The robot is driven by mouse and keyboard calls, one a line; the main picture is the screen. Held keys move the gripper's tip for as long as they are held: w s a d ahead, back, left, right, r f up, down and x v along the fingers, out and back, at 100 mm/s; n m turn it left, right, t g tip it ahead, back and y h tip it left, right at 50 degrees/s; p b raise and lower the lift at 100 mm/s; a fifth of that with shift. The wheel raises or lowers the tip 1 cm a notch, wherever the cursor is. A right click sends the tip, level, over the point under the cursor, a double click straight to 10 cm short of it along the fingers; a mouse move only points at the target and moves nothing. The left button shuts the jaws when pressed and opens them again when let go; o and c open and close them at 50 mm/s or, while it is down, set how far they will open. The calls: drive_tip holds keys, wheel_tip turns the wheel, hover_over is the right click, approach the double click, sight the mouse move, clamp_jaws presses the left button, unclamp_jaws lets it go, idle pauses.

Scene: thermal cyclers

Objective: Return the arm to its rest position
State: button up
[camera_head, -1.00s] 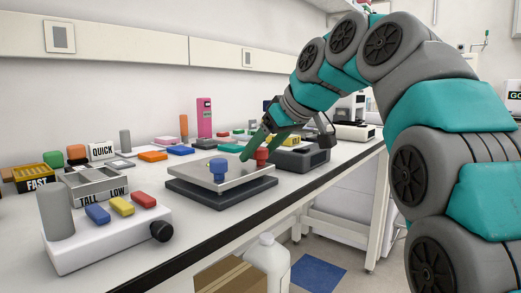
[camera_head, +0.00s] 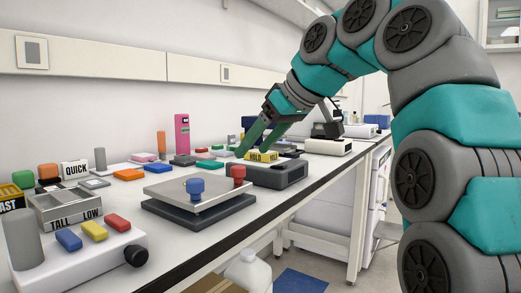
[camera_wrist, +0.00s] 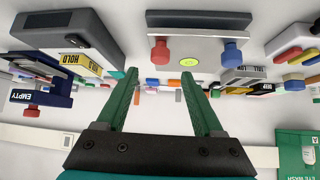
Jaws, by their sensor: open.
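My gripper (camera_head: 262,137) has green fingers and hangs over the bench at the end of my teal and grey arm. In the wrist view my gripper (camera_wrist: 163,88) has its two fingers wide apart with nothing between them. In the head view its fingers point down and left, above the bench's far half, close by the yellow HOLD block (camera_head: 262,156). I cannot tell if they touch anything there. The wrist view looks across the bench upside down.
A grey plate device with a blue knob (camera_head: 195,187) and a red knob (camera_head: 237,173) stands mid-bench. Beyond it is a dark grey box (camera_head: 276,176). A white device with coloured buttons (camera_head: 94,231) is at the near left. A pink tower (camera_head: 182,134) stands near the wall.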

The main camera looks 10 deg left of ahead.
drive_tip(key=s+d+f+m+g+h, duration=0.15)
drive_tip(key=s+d+f+m, duration=0.25)
drive_tip(key=d+f, duration=0.55)
drive_tip(key=s+d+f+m+g+h, duration=0.1)
drive_tip(key=s+d+f+m+h, duration=0.4)
drive_tip(key=f, duration=0.8)
drive_tip(key=s+d+f+m+g, duration=0.1)
drive_tip(key=s+d+f, duration=0.3)
drive_tip(key=s+f, duration=0.3)
drive_tip(key=s+d+f+m+g+h, duration=0.1)
drive_tip(key=s+d+f, duration=0.3)
drive_tip(key=s+f, duration=0.3)
drive_tip(key=s+d+f+m+g, duration=0.1)
drive_tip(key=s+d+f+g, duration=0.1)
drive_tip(key=s+d+f, duration=0.3)
drive_tip(key=s+f, duration=0.2)
drive_tip(key=s, duration=0.1)
drive_tip(key=shift+s+f, duration=0.2)
drive_tip(key=shift+f, duration=0.05)
